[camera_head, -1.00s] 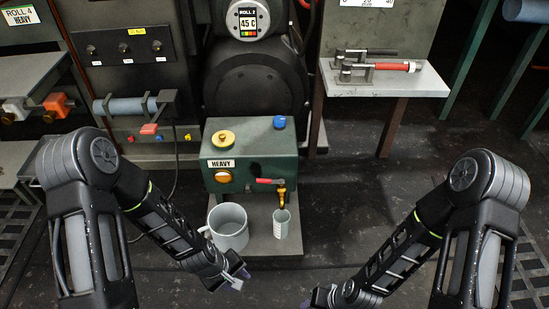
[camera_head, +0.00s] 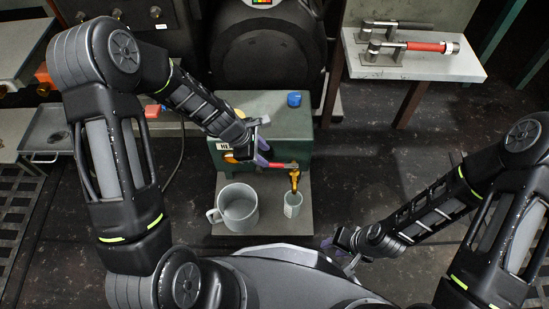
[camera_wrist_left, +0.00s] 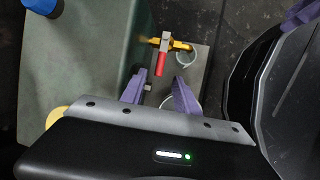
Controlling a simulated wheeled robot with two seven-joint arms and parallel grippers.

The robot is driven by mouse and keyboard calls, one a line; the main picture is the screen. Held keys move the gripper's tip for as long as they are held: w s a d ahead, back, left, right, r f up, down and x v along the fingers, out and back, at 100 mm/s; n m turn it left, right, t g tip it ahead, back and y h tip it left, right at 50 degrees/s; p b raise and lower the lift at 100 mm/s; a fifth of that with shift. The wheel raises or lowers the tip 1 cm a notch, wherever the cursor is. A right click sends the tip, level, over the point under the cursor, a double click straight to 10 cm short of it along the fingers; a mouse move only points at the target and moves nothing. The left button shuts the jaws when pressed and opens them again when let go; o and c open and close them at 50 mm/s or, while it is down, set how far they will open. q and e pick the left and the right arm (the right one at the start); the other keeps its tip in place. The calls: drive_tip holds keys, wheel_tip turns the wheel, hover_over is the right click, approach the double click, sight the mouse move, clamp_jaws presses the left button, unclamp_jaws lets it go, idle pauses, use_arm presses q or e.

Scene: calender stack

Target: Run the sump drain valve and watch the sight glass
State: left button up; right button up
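The green sump box (camera_head: 290,130) stands on a grey plate, with a blue cap (camera_head: 294,99) on top. The drain valve's red lever (camera_head: 283,165) and brass body (camera_head: 294,181) are on its front; the lever also shows in the left wrist view (camera_wrist_left: 161,64). A small clear beaker (camera_head: 292,205) stands below the spout. My left gripper (camera_head: 265,154) is open at the box front, its fingers short of the lever's red end. It partly hides the HEAVY label and a round orange-yellow part (camera_head: 231,157), possibly the sight glass. My right gripper (camera_head: 338,251) is open and empty, low right of the plate.
A grey mug (camera_head: 238,207) stands on the grey plate (camera_head: 262,227), left of the beaker. The dark floor right of the box is clear.

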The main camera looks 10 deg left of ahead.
sight(275, 164)
use_arm(q)
drive_tip(key=shift+f, duration=0.1)
drive_tip(key=b+x, duration=0.3)
drive_tip(key=x, duration=0.3)
drive_tip(key=shift+d+f, duration=0.1)
drive_tip(key=shift+f, duration=0.2)
drive_tip(key=shift+w+d+f, duration=0.2)
drive_tip(key=shift+w+f, duration=0.1)
drive_tip(key=shift+f, duration=0.15)
drive_tip(key=shift+c, duration=0.6)
clamp_jaws()
idle(0.3)
